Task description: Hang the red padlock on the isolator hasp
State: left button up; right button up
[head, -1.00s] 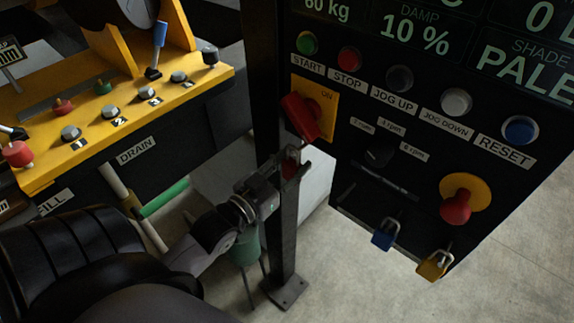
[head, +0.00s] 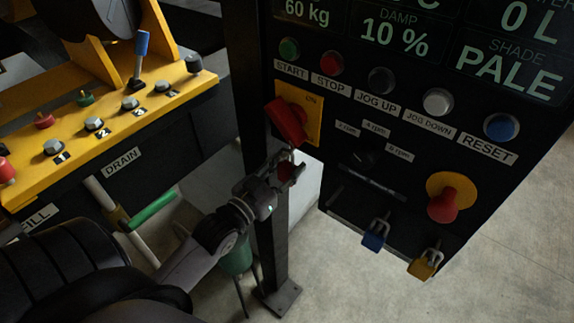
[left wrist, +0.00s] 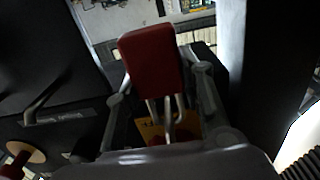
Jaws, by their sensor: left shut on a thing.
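The red padlock (head: 286,171) is held in my left gripper (head: 284,174), just below the isolator's red handle (head: 287,123) on its yellow plate (head: 313,112). In the left wrist view the padlock (left wrist: 151,62) is between the two fingers of the left gripper (left wrist: 161,80). Its metal shackle points toward the yellow plate (left wrist: 150,132). The hasp is not clear in either view, and I cannot tell whether the shackle touches it. My right gripper is in neither view.
The black panel holds a red mushroom button (head: 443,205), a blue padlock (head: 374,239) and a yellow padlock (head: 424,265) hanging along its lower edge. A dark post (head: 272,240) stands behind my left gripper. A yellow control ledge (head: 115,125) with knobs is at left.

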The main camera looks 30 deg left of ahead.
pick_arm(q)
jog(key=o, duration=1.3)
jog(key=shift+s, duration=0.55)
jog(key=s, duration=0.7)
jog(key=s+a, duration=0.1)
jog(key=s, duration=0.3)
